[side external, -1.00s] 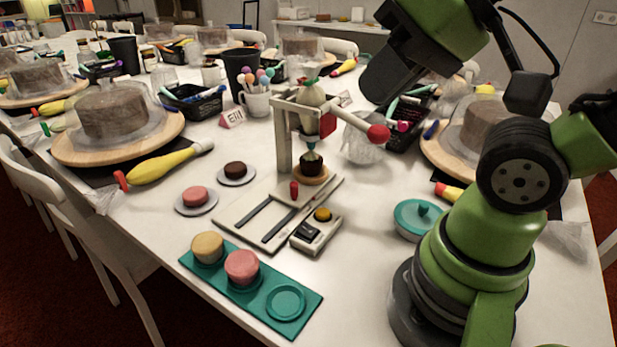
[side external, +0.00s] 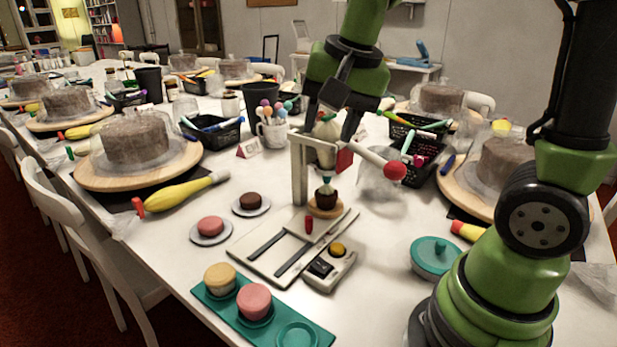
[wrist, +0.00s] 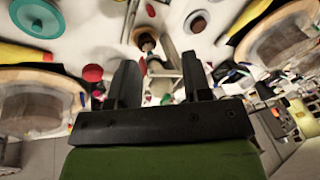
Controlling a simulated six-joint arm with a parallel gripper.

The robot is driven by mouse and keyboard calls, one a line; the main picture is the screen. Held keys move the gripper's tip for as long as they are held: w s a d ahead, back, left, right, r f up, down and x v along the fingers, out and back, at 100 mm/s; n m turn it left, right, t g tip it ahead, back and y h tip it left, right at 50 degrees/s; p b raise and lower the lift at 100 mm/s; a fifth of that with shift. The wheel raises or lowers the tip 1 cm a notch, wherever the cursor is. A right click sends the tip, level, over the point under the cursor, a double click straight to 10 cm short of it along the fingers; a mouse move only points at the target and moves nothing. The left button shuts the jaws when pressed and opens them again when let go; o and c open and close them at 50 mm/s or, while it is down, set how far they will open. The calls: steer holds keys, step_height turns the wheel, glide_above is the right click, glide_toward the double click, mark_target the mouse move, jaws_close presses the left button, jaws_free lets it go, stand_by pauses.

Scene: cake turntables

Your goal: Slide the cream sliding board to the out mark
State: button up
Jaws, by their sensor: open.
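The cream sliding board (side external: 333,222) lies at the rear of a flat base with two dark slots (side external: 268,245). A red knob (side external: 309,225) stands on its front part. A round wooden disc (side external: 325,208) with a dark cupcake (side external: 326,197) sits at its back, under the nozzle of a piping stand (side external: 299,172). I cannot make out the out mark. My gripper (side external: 332,128) is open and empty, pointing down around the top of the stand, well above the board. In the wrist view the two fingers (wrist: 160,85) are spread apart, with the stand beyond them.
A lever with a red ball (side external: 395,170) sticks out right of the stand. A control box (side external: 329,268) stands right of the base. A teal tray (side external: 297,334) with two cakes is in front. Small plates (side external: 211,232) stand left, a teal lid (side external: 435,255) right.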

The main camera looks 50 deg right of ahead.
steer(key=w+d+f+m+g, duration=0.2)
steer(key=w+d+f+m, duration=0.1)
steer(key=w+f, duration=0.2)
steer(key=m+g+h, duration=0.2)
steer(key=m, duration=0.2)
glide_above(307, 218)
steer(key=x, duration=0.2)
steer(key=a+x, duration=0.1)
steer(key=x, duration=0.5)
steer(key=shift+w+a+f, duration=0.1)
steer(key=shift+a+f, duration=0.2)
steer(key=shift+f, duration=0.15)
steer(key=x, duration=0.3)
steer(key=a+x, duration=0.1)
steer(key=x, duration=0.2)
steer(key=a+x, duration=0.1)
steer(key=x, duration=0.2)
steer(key=shift+w+d+f, duration=0.1)
steer(key=shift+w+f, duration=0.05)
steer(key=shift+f, duration=0.25)
steer(key=c, duration=0.8)
steer(key=shift+o, duration=0.2)
steer(key=shift+t, duration=0.3)
steer(key=shift+w+a+r, duration=0.1)
steer(key=shift+w+a, duration=0.05)
steer(key=shift+a, duration=5.9)
steer(key=o, duration=0.8)
steer(key=shift+c, duration=0.2)
